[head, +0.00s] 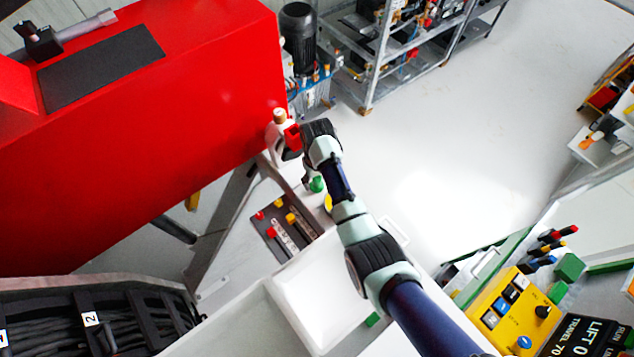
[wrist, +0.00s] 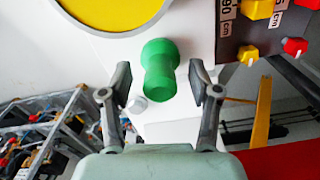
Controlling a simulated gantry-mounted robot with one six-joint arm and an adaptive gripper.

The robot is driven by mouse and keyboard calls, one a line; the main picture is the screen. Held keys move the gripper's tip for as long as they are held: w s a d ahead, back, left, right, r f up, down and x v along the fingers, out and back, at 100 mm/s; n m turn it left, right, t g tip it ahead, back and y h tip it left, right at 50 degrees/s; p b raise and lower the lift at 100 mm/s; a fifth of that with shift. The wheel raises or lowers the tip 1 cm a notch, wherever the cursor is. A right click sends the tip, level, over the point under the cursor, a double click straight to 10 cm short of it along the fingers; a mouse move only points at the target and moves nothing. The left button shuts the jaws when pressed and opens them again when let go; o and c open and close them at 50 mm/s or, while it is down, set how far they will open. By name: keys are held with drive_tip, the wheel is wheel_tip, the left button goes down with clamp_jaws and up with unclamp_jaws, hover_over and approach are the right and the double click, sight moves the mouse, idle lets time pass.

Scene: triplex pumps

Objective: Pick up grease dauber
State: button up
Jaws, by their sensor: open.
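A green piece with a rounded head and a narrower waist (wrist: 160,68) shows in the wrist view. It may be the grease dauber, but I cannot tell for sure. In the head view it is a small green spot (head: 317,184) just below the end of my arm. My gripper (wrist: 160,80) is open, with one finger on each side of the green piece and visible gaps between. Nothing is held. In the head view my gripper (head: 308,178) is mostly hidden by my wrist.
A yellow disc (wrist: 110,10) lies close beside the green piece. A dark panel with red and yellow knobs (head: 284,229) is next to it. A large red housing (head: 150,130) stands at left, with a brown-capped white bottle (head: 279,116) near its corner. Open floor lies to the right.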

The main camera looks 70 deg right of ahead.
clamp_jaws()
drive_tip(key=shift+r, duration=0.1)
wheel_tip(320, 180, up, 11)
drive_tip(key=shift+f+p, duration=0.15)
drive_tip(key=shift+p, duration=0.2)
wheel_tip(320, 180, up, 7)
drive_tip(key=p, duration=0.7)
drive_tip(key=shift+p, duration=0.3)
